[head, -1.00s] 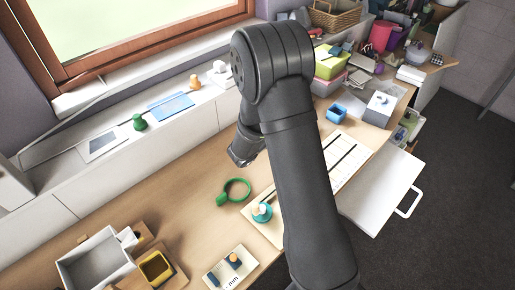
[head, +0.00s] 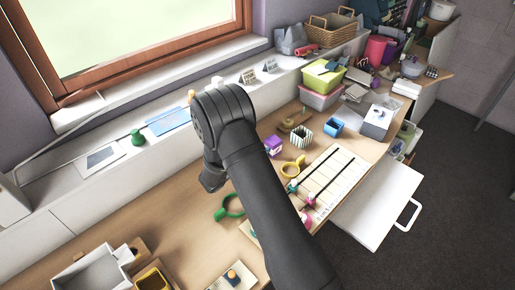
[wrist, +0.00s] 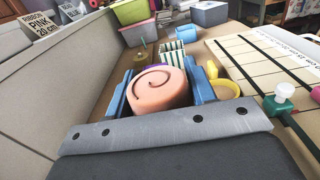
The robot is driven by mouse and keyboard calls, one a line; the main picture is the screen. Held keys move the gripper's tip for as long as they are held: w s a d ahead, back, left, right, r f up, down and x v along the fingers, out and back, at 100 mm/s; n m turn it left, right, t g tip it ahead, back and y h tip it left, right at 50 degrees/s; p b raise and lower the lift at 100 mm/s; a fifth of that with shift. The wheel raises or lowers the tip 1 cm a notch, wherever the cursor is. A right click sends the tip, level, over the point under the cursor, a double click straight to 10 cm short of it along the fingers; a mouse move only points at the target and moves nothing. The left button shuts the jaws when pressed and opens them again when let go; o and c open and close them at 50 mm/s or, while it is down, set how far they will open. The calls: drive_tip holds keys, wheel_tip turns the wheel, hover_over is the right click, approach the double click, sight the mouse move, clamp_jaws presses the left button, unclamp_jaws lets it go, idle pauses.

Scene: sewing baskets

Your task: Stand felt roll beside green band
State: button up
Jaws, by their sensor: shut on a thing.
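A pink felt roll (wrist: 160,92) with a dark spiral on its end sits between the blue fingers of my gripper (wrist: 155,88) in the wrist view. The gripper is shut on it. In the head view my gripper (head: 212,181) hangs over the desk, left of my forearm, and the roll cannot be made out there. The green band (head: 229,208), a ring with a small tab, lies on the desk below and to the right of my gripper. My arm partly hides its right side. It does not show in the wrist view.
A yellow ring (head: 293,167), a purple box (head: 273,145) and a striped cup (head: 301,135) stand right of my arm. A grey tray (head: 97,272) is at lower left. Bare desk lies left of the green band.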

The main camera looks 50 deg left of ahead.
drive_tip(key=shift+f, duration=0.15)
drive_tip(key=o, duration=1.5)
drive_tip(key=shift+c, duration=0.2)
drive_tip(key=shift+s+r, duration=0.1)
drive_tip(key=shift+r, duration=0.1)
drive_tip(key=s, duration=1.1)
drive_tip(key=shift+s, duration=0.4)
